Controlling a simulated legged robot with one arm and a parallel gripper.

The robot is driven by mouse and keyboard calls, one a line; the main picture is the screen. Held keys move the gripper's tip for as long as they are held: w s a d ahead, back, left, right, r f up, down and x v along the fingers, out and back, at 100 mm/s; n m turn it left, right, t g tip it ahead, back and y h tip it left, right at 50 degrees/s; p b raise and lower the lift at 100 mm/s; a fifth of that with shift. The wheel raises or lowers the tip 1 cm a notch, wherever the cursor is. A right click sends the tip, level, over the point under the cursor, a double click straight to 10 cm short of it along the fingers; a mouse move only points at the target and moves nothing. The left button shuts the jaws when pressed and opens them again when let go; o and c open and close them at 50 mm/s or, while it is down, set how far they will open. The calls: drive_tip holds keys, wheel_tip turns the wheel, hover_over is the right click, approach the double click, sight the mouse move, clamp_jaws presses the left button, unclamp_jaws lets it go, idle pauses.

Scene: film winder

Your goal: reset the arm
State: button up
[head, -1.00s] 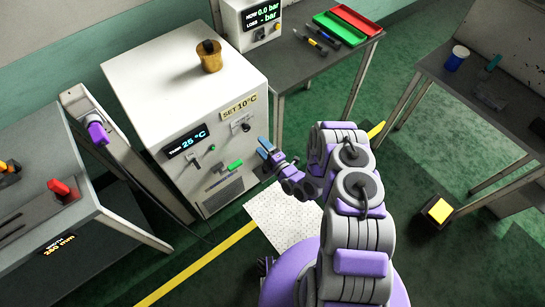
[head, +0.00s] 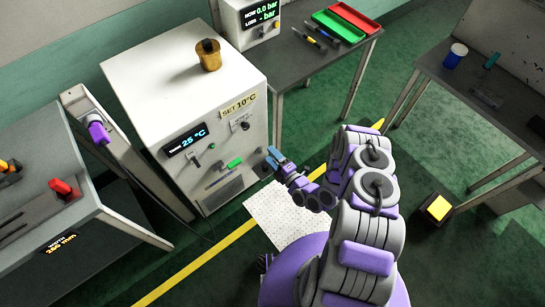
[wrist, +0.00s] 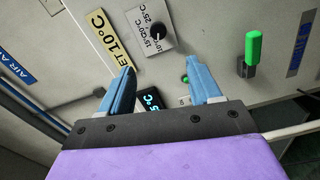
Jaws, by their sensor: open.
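My gripper (head: 275,158) is at the front of the white cabinet in the head view, at the end of my purple and grey arm. In the wrist view my gripper (wrist: 158,78) has its two blue fingers spread apart with nothing between them. Beyond the fingers is the cabinet's front panel (wrist: 205,30), with a black dial (wrist: 157,31) and a green handle (wrist: 253,48). The gap between fingertips and panel is hard to judge.
The white cabinet (head: 150,80) carries a brass weight-like piece (head: 209,55). A grey bench (head: 300,75) with red and green trays stands behind. A dark table (head: 480,100) is at the right. A yellow-topped box (head: 437,210) sits on the floor. Green floor is open between them.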

drive_tip(key=shift+w, duration=0.1)
idle(0.3)
drive_tip(key=w+d+r+m+g+h, duration=0.2)
drive_tip(key=w+d+r+g+h, duration=0.4)
drive_tip(key=w+d, duration=0.35)
drive_tip(key=s+d+r+m+g+h, duration=0.1)
drive_tip(key=s+d+r+m+h, duration=0.2)
drive_tip(key=r, duration=0.5)
drive_tip(key=s+d+r+m+g+h, duration=0.1)
drive_tip(key=s+d+r+m+g, duration=0.15)
drive_tip(key=d+r+m, duration=0.4)
drive_tip(key=s+a+r+m+g+h, duration=0.2)
drive_tip(key=s+r+m+g, duration=0.15)
drive_tip(key=s+r, duration=1.05)
drive_tip(key=s+a+r+m+g, duration=0.1)
drive_tip(key=s+a+r+m, duration=0.1)
drive_tip(key=s, duration=0.6)
drive_tip(key=s+a+r+m+g+y, duration=0.1)
drive_tip(key=s+a+r+m, duration=0.1)
drive_tip(key=s, duration=0.7)
drive_tip(key=s+a+r+m+g+y, duration=0.1)
drive_tip(key=s+a+r+m, duration=0.2)
drive_tip(key=s, duration=0.6)
drive_tip(key=shift+r+m+g, duration=0.4)
drive_tip(key=shift+r, duration=0.45)
